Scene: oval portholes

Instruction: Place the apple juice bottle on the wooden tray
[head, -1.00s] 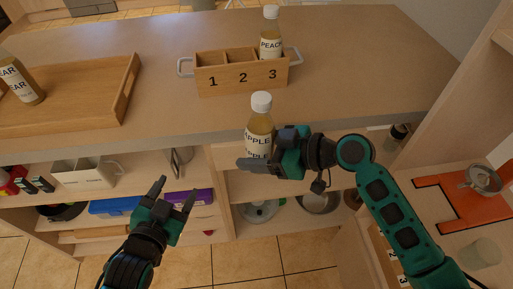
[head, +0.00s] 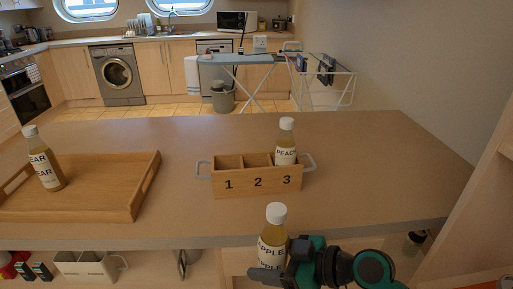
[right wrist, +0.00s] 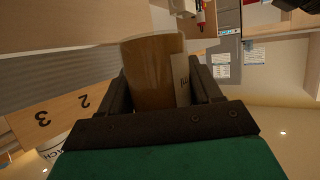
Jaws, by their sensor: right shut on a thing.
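The apple juice bottle (head: 274,236) is upright in front of the counter's near edge in the head view. It has a white cap and an APPLE label. My right gripper (head: 268,274) is shut on its lower part. In the right wrist view, the bottle (right wrist: 152,75) sits between the two fingers (right wrist: 160,95). The wooden tray (head: 115,200) lies on the left of the counter. A pear juice bottle (head: 46,160) stands in it toward the left, and the tray's right part is empty. My left gripper is not in the head view.
A wooden box with three numbered compartments (head: 240,183) stands mid-counter, with a peach bottle (head: 286,145) in compartment 3. The counter (head: 180,200) is clear between tray and box. Shelves (head: 140,270) lie under the counter edge.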

